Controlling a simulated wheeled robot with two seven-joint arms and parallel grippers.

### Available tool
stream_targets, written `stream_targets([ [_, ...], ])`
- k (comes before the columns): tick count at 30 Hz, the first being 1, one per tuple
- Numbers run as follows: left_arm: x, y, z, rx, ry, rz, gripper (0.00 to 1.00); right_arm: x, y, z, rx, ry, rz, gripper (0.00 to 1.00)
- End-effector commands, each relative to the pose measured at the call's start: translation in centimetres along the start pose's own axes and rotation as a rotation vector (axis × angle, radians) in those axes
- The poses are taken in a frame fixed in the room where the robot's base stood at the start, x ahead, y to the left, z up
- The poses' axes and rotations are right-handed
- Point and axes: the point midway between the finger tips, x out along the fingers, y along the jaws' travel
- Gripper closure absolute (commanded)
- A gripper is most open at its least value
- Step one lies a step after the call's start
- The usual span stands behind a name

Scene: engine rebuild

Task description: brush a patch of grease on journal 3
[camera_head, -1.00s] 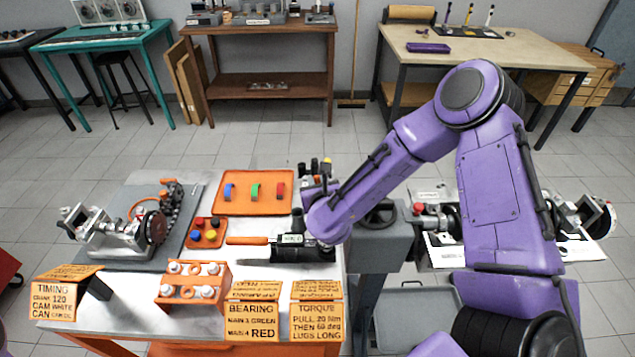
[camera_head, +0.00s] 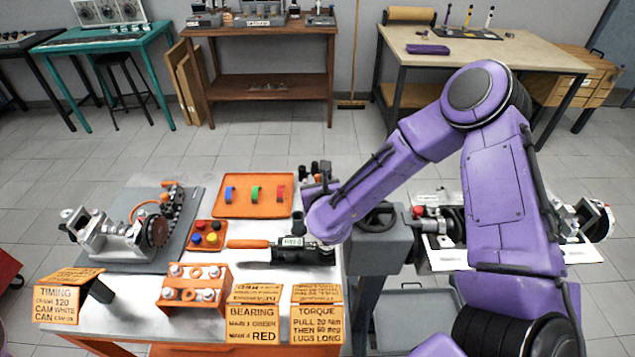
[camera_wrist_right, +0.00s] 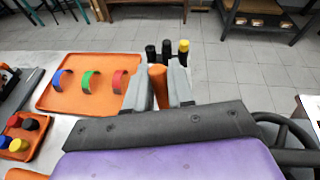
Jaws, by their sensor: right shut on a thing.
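My right gripper (camera_head: 317,184) is over the far right part of the work table, beside the orange tray. In the right wrist view its grey fingers (camera_wrist_right: 160,88) are shut on an upright orange handle (camera_wrist_right: 158,84). The handle's lower end is hidden behind the gripper body, so I cannot tell whether bristles or grease are on it. A metal assembly with a dark round end (camera_head: 125,235) lies on the grey mat at the left. Another shaft-like assembly (camera_head: 450,218) is at the right, partly behind my arm. I cannot make out journal 3. My left gripper is not in view.
Black and yellow-topped cylinders (camera_wrist_right: 184,52) stand just beyond the fingers. The orange tray (camera_head: 232,208) holds blue, green and red curved shells. An orange-handled tool with a display (camera_head: 250,243), a small cap tray (camera_head: 196,246), an orange block (camera_head: 180,292) and signs crowd the front.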

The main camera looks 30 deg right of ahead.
Motion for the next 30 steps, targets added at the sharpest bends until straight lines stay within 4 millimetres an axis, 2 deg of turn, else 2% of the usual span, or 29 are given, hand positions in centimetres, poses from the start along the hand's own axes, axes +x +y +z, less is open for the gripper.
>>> stream_targets([
  [3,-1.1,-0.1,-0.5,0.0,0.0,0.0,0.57,-0.5,-0.2,1.6,0.002,-0.002,0.0,1.0],
  [15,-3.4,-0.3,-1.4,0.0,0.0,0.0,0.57,-1.7,-0.6,5.1,0.002,-0.002,0.001,1.0],
  [30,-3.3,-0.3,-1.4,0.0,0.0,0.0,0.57,-1.7,-0.6,5.0,0.001,-0.002,0.001,1.0],
])
